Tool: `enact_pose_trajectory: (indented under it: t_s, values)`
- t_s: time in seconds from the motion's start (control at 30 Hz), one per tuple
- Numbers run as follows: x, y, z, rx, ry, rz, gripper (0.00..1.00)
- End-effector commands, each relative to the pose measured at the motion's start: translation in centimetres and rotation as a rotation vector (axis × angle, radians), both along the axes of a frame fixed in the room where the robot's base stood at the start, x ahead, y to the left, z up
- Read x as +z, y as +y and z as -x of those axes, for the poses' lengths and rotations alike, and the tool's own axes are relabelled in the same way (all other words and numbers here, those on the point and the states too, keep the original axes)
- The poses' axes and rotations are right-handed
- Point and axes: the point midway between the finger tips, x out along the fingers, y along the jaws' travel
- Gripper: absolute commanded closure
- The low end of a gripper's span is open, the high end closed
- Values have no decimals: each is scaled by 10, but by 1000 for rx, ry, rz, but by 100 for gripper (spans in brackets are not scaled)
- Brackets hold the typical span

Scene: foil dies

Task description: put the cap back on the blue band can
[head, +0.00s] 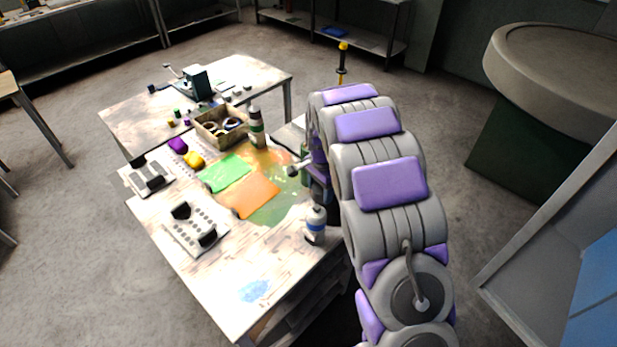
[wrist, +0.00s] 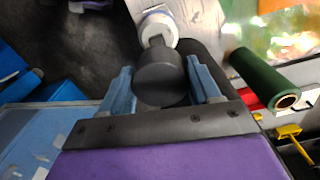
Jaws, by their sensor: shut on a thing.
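The blue band can (head: 315,226) stands upright near the right edge of the worktable, pale with a blue band. My gripper (head: 318,188) is just behind it in the head view, partly hidden by my arm. In the wrist view my gripper (wrist: 163,88) has its two blue fingers shut on a dark round cap (wrist: 160,78). Beyond the cap is a round white can top (wrist: 159,24), seemingly the blue band can. The cap overlaps it in the picture; I cannot tell whether they touch.
Green foil (head: 227,172) and orange foil (head: 249,194) lie mid-table. A green roll (wrist: 268,80) is right of my fingers. The table's front is mostly clear.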

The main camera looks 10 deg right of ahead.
Motion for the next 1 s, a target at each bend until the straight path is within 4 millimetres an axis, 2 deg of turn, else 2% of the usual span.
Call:
enact_pose_trajectory:
  t_s: [0.3,0.8,1.0]
  values:
    - [-11,13,0,-1,3,10,66]
    - [-54,7,0,-2,3,5,66]
    - [-63,10,1,-1,3,9,66]
